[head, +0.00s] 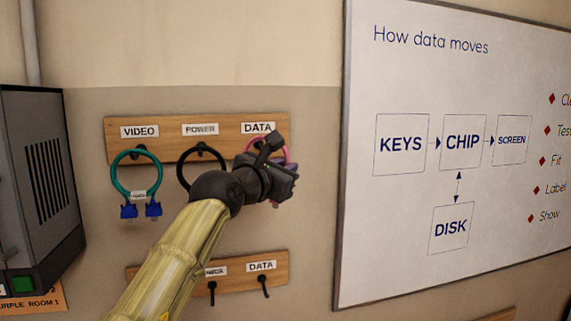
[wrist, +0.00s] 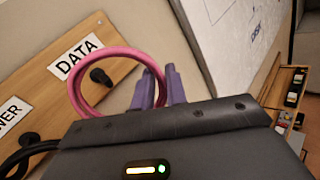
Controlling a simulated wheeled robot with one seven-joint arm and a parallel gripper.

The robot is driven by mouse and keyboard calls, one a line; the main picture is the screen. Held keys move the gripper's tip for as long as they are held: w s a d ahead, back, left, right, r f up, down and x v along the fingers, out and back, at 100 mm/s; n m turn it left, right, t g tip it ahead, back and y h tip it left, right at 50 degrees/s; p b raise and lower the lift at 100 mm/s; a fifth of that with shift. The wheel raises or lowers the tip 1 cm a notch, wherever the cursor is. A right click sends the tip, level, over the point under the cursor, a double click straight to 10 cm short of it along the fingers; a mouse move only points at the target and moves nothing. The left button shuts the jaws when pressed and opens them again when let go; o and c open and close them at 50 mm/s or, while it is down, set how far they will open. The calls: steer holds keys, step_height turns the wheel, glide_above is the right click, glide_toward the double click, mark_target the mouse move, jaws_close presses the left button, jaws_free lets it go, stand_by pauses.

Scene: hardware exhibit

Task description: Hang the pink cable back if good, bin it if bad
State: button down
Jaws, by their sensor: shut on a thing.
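The pink cable (head: 288,153) is a loop with purple plugs, at the DATA hook on the upper wooden board (head: 180,153). In the wrist view the pink loop (wrist: 122,53) appears around the black DATA hook (wrist: 100,76), with its purple plugs (wrist: 146,90) just beyond my gripper's body. I cannot tell whether the loop rests on the hook. My gripper (head: 281,172) is in front of the DATA hook, shut on the pink cable. The fingertips and the gripped part are hidden, and the gripper covers most of the loop in the head view.
A teal cable (head: 117,172) hangs under VIDEO and a black cable (head: 181,170) under POWER, close left of my gripper. A lower board (head: 237,277) has bare hooks. A whiteboard (head: 400,240) is close on the right. A grey machine (head: 40,170) stands at left.

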steer(key=shift+w+a+f, duration=0.2)
steer(key=shift+w+f, duration=0.3)
steer(key=shift+w, duration=0.25)
steer(key=shift+w+a+f, duration=0.2)
steer(key=shift+w+f, duration=0.3)
steer(key=shift+w, duration=0.25)
steer(key=c, duration=1.3)
jaws_free()
steer(key=shift+c, duration=0.2)
steer(key=shift+s, duration=0.1)
